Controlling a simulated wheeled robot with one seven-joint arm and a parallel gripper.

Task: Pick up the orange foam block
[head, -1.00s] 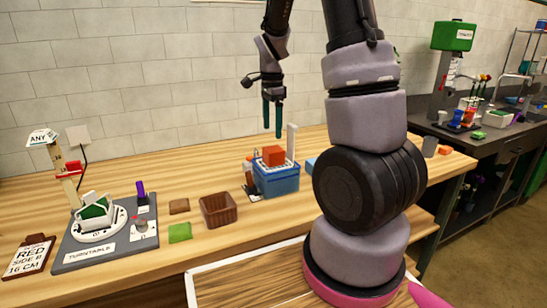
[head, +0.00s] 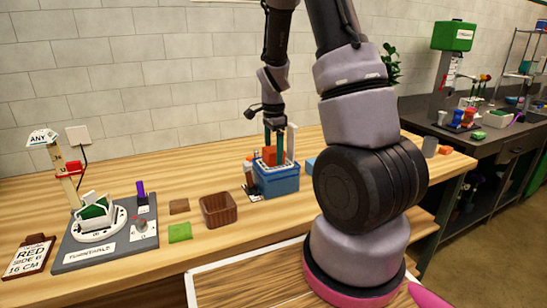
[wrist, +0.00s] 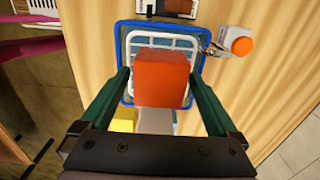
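The orange foam block (head: 270,154) sits on a white rack on top of the blue bin (head: 278,184) in the head view. In the wrist view the orange foam block (wrist: 162,77) shows between the two green fingers, above the white rack (wrist: 150,42). My gripper (head: 274,152) is lowered over the bin with its fingers on either side of the block. In the wrist view my gripper (wrist: 161,88) is open, with a gap between each finger and the block.
A turntable station (head: 100,232) is farther left. An orange-topped item (wrist: 240,46) is beside the bin.

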